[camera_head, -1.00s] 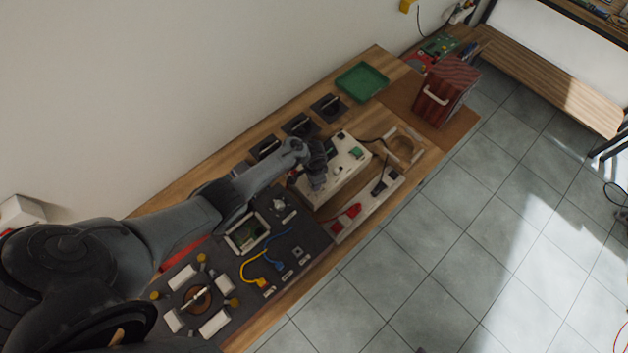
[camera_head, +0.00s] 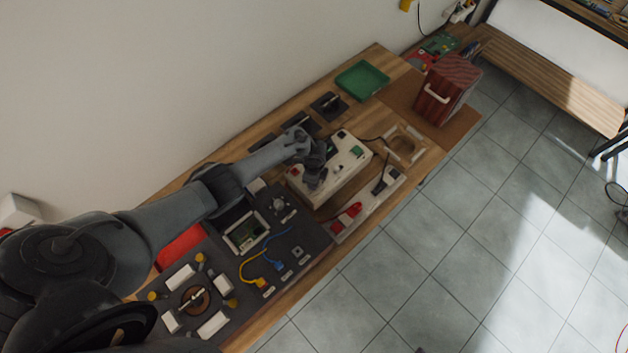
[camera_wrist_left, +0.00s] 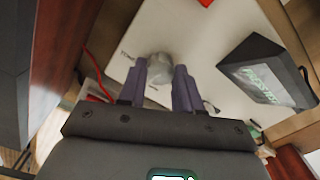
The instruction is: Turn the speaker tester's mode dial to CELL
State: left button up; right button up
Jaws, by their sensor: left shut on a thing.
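The speaker tester (camera_head: 349,158) is a white box with red and green parts on top, lying in the middle of the bench. In the left wrist view its white top (camera_wrist_left: 203,28) shows, with a dark screen block (camera_wrist_left: 265,78) to the right. My left gripper (camera_head: 314,180) points down onto the near-left part of the tester. In the wrist view its purple fingers (camera_wrist_left: 160,85) are shut on a grey rounded knob, the mode dial (camera_wrist_left: 160,66). The dial's setting and labels cannot be read. My right gripper is not in view.
A dark mat (camera_head: 290,262) with cables and small parts lies on the near left. A white power strip (camera_head: 366,205) lies along the front edge. The wall runs close behind the bench.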

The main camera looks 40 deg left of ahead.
pick_arm(q)
jog(key=shift+m, duration=0.3)
dwell(0.4)
jog(key=o, duration=1)
jog(key=shift+o, duration=0.2)
jog(key=shift+r, duration=0.1)
notch_tip(320, 180, up, 11)
jog(key=p, duration=0.3)
jog(key=shift+f+p, duration=0.2)
jog(key=shift+p, duration=0.1)
